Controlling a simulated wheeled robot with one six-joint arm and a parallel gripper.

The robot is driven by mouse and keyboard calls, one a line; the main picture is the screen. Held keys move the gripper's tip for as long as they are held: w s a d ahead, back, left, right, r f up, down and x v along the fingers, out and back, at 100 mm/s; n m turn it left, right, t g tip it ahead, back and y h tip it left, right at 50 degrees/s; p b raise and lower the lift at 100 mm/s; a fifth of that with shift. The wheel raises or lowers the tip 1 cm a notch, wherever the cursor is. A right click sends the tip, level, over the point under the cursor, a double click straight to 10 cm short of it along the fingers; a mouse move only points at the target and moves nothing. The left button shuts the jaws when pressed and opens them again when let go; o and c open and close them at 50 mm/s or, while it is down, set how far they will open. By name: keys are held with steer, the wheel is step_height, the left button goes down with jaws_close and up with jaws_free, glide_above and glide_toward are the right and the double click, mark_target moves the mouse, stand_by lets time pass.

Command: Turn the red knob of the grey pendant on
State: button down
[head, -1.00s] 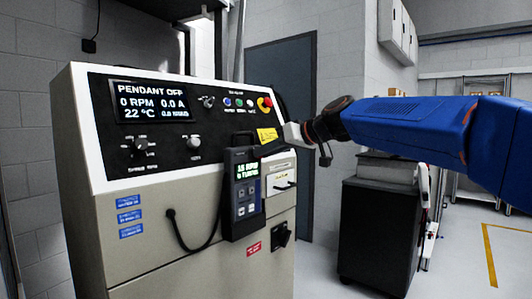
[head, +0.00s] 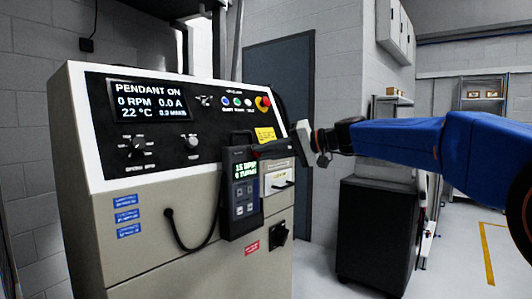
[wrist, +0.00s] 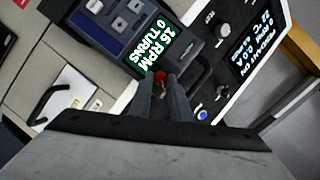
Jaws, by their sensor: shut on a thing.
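The dark grey pendant (head: 241,210) hangs on the front of the console, its green screen (head: 246,170) reading 15 RPM and 0 TURNS. In the wrist view, the red knob (wrist: 159,77) shows between my fingertips at the pendant's top end. My gripper (wrist: 160,84) is shut on this knob. In the head view my gripper (head: 259,151) reaches in from the right to the pendant's top, and the knob is hidden there. The console display (head: 148,100) reads PENDANT ON, 0 RPM, 0.0 A.
A red and yellow stop button (head: 263,104) sits on the console panel above the pendant, near a yellow label (head: 265,134). A cable (head: 182,235) loops left of the pendant. A black cabinet (head: 376,235) stands to the right, below my arm.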

steer(key=shift+f+m, duration=0.1)
steer(key=shift+m, duration=0.3)
stand_by(0.3)
steer(key=c, duration=1.6)
jaws_free()
steer(key=shift+c, duration=0.2)
steer(key=shift+d, duration=0.1)
steer(key=v, duration=1.7)
steer(key=shift+d+f, duration=0.2)
